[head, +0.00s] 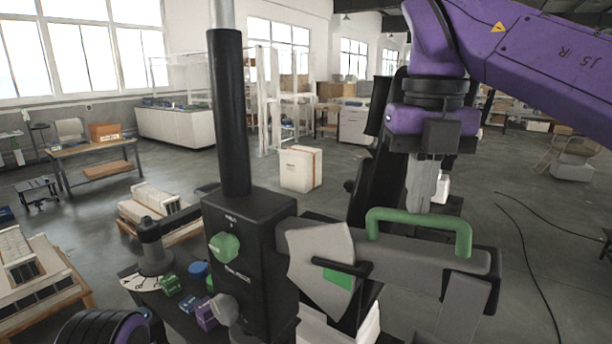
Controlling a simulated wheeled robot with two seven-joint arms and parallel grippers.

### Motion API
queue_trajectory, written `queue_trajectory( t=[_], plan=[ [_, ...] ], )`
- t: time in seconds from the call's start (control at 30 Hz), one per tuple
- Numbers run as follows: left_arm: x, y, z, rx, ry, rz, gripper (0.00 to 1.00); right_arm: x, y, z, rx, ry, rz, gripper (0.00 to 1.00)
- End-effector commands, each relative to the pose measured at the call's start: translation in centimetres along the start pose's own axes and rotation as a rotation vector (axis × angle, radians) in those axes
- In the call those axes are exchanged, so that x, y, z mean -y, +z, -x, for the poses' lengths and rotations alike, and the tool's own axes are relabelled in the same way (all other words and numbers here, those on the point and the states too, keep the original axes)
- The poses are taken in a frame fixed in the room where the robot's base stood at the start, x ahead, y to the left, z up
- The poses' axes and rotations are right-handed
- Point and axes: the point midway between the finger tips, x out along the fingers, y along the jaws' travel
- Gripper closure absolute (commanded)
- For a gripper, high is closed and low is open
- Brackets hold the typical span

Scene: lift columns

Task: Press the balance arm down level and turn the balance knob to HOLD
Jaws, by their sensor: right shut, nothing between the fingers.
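The grey balance arm (400,252) reaches right from a black housing (262,255) and looks nearly level, sloping slightly down to the right. A green handle (455,216) stands on top of it. A grey plate (318,262) with a green patch and a black pointer bar covers its inner end. The green balance knob (225,247) is on the housing's front face; its lettering is too small to read surely. My right gripper (421,203) is shut and empty, pointing down at the green handle's top bar; I cannot tell whether it touches. My left gripper is out of view.
A black column (229,110) rises from the housing. A grey knob (222,308), small coloured blocks (205,313) and a dial with a lever (150,282) are at lower left. Pallets (40,270) stand left. Open floor lies right, with cables on it.

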Motion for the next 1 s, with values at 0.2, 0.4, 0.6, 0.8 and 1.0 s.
queue_trajectory(
  t=[0.2,0.4,0.6,0.8,1.0],
  plan=[
    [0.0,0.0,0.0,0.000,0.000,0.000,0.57,0.0,0.0,-0.1,0.000,-0.001,0.000,1.00],
    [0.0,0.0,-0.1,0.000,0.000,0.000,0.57,0.0,0.0,-0.1,-0.001,-0.001,0.000,1.00],
    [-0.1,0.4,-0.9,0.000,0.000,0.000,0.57,0.2,-0.1,-1.0,-0.001,-0.001,0.000,1.00],
    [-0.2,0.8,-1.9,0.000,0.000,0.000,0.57,0.5,-0.3,-2.2,-0.001,-0.001,0.001,1.00],
    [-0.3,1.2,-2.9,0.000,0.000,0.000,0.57,0.9,-0.5,-3.4,-0.001,-0.001,0.001,1.00]
  ],
)
